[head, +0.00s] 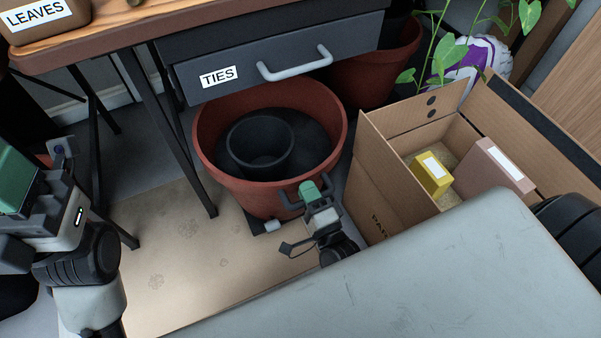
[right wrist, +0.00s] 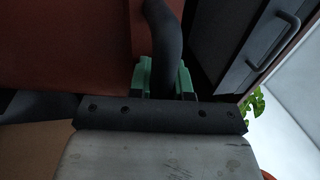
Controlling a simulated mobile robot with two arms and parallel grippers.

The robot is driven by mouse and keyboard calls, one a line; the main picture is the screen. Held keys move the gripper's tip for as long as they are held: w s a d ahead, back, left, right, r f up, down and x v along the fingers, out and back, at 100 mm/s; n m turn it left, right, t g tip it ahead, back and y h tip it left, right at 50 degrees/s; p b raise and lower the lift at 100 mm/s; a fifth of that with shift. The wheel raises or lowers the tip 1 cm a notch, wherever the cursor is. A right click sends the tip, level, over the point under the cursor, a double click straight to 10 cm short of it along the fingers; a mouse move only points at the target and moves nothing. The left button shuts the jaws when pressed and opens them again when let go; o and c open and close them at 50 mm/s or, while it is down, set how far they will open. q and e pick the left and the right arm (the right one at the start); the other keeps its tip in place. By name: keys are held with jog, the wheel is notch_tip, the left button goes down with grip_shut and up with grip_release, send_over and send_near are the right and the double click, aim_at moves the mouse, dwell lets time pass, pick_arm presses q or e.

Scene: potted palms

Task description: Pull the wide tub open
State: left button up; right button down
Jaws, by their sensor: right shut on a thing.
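The wide tub (head: 207,152) is round and terracotta red, and stands under the drawer of the wooden table. A dark round pot (head: 260,150) sits inside it. The tub has a dark handle (head: 286,200) low on its front. My right gripper (head: 306,190) is shut on this handle. In the right wrist view, the green fingers (right wrist: 165,80) lie on both sides of the dark handle bar (right wrist: 166,45), with the red tub wall (right wrist: 65,45) behind. My left gripper (head: 15,175) is at the left edge, away from the tub, partly cut off by the frame.
The grey drawer (head: 240,75) marked TIES, with a light handle (head: 296,65), is shut above the tub. An open cardboard box (head: 370,165) stands close on the right. Thin dark table legs (head: 178,145) rise on the left. A tan mat (head: 190,245) covers floor in front.

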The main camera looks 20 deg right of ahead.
jog(key=shift+s, duration=0.45)
jog(key=c, duration=1.1)
grip_release()
jog(key=shift+o, duration=0.2)
jog(key=shift+s+f, duration=0.1)
